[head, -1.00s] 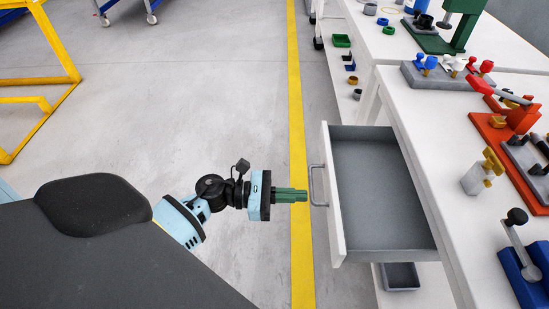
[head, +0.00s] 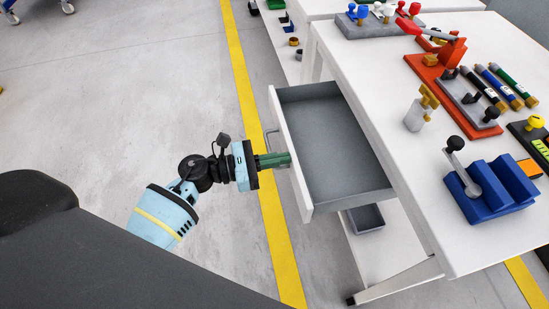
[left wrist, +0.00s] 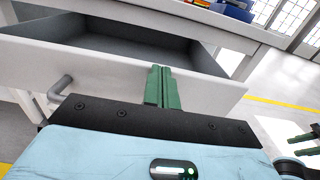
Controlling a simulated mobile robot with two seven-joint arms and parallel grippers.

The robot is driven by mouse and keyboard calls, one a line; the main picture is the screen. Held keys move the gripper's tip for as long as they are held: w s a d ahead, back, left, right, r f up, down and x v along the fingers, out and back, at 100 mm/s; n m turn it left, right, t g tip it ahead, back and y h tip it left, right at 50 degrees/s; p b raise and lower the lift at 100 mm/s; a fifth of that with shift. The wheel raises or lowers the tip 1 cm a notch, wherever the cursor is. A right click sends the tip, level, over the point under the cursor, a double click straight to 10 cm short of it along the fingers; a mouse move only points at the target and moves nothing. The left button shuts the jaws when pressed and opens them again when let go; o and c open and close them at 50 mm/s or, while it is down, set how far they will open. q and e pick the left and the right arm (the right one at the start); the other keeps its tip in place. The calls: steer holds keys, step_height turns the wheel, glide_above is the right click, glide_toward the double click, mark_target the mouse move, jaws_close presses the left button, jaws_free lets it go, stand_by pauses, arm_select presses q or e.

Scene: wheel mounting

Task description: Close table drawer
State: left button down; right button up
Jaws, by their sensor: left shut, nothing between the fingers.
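The table drawer (head: 297,160) is pulled out from the white table (head: 425,190) and is empty, with a grey inside. Its grey handle (head: 268,138) is on the white front panel. My left gripper (head: 288,159) is shut, its green fingers holding nothing. The fingertips are at the drawer's front panel, to the near side of the handle; whether they touch it I cannot tell. In the left wrist view the green fingers (left wrist: 162,78) point at the drawer front (left wrist: 105,68), with the handle (left wrist: 62,86) to their left.
On the table top stand a blue fixture (head: 490,190), an orange-red clamp stand (head: 440,70) and a small silver block with a yellow knob (head: 415,117). A grey bin (head: 366,218) sits below the drawer. The floor left of the drawer is clear.

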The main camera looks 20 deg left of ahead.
arm_select(q)
steer(key=b+x, duration=0.3)
steer(key=x, duration=0.7)
steer(key=shift+w+d+f, duration=0.15)
steer(key=shift+w+d, duration=0.05)
steer(key=b, duration=0.3)
glide_above(348, 161)
steer(key=shift+s+a, duration=0.2)
steer(key=shift+a, duration=0.1)
steer(key=shift+w+d, duration=0.15)
steer(key=shift+d, duration=0.1)
steer(key=shift+r, duration=0.25)
steer(key=shift+d+r, duration=0.1)
steer(key=shift+r, duration=0.05)
